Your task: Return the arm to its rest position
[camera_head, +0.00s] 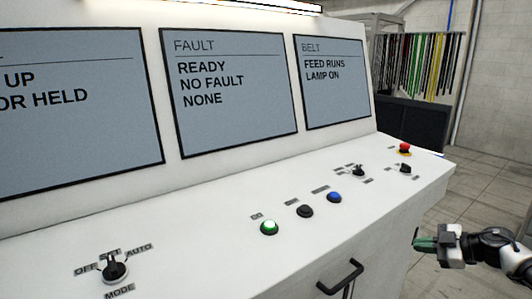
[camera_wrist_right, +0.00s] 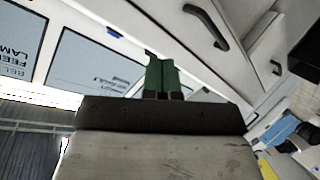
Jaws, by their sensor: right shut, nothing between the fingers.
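My right gripper (camera_head: 420,243) is at the lower right of the head view, off the front right of the white console. Its green fingers are shut and empty, pointing left toward the console front. In the right wrist view the green fingers (camera_wrist_right: 161,72) stand together with nothing held. My right arm comes in from the right edge. My left gripper is not in view.
The console (camera_head: 400,190) carries a mode knob (camera_head: 114,268), a lit green button (camera_head: 269,227), black and blue buttons, small switches and a red emergency button (camera_head: 404,148). A black handle (camera_head: 340,276) sticks out in front. Cables hang on a rack (camera_head: 420,65) behind.

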